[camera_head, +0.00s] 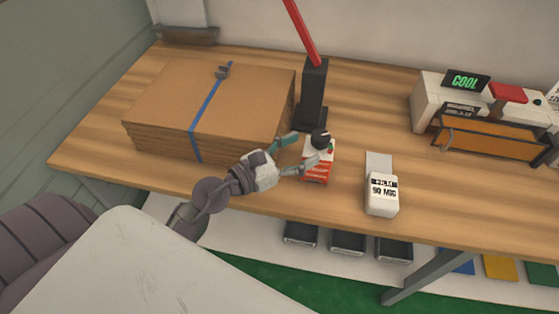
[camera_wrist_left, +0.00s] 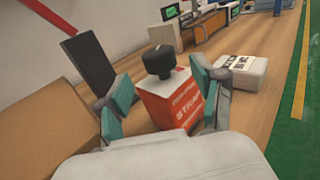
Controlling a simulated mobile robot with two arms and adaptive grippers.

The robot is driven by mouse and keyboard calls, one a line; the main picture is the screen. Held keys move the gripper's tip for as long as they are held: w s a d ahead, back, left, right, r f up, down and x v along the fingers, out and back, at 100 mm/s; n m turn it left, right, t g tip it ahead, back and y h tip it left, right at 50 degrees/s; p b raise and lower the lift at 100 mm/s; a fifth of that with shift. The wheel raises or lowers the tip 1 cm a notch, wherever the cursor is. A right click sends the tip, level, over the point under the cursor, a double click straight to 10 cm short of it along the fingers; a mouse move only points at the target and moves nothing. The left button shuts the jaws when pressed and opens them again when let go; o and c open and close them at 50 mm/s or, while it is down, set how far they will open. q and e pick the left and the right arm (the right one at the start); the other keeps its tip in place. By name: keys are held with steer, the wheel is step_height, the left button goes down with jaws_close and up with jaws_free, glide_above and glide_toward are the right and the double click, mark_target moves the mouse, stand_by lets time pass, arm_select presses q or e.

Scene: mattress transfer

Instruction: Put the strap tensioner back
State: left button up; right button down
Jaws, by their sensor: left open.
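The strap tensioner (camera_head: 317,172) is a small red and white block with a black knob on top. It stands upright on the wooden workbench (camera_head: 260,204), right of a cardboard stack. My left gripper (camera_head: 302,150) is open and comes at it from the left. My right gripper is not in view.
A black stand (camera_head: 313,92) with a red bar rises close behind the tensioner. The cardboard stack (camera_head: 158,100) carries a blue strap (camera_head: 209,108) with a metal buckle. A white labelled block (camera_head: 382,205) lies to the right. A white machine and orange bin (camera_head: 487,138) stand farther right.

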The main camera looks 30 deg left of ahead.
arm_select(q)
steer(key=b+v, duration=0.2)
steer(key=v, duration=0.4)
steer(key=shift+s, duration=0.2)
steer(key=shift+a, duration=0.1)
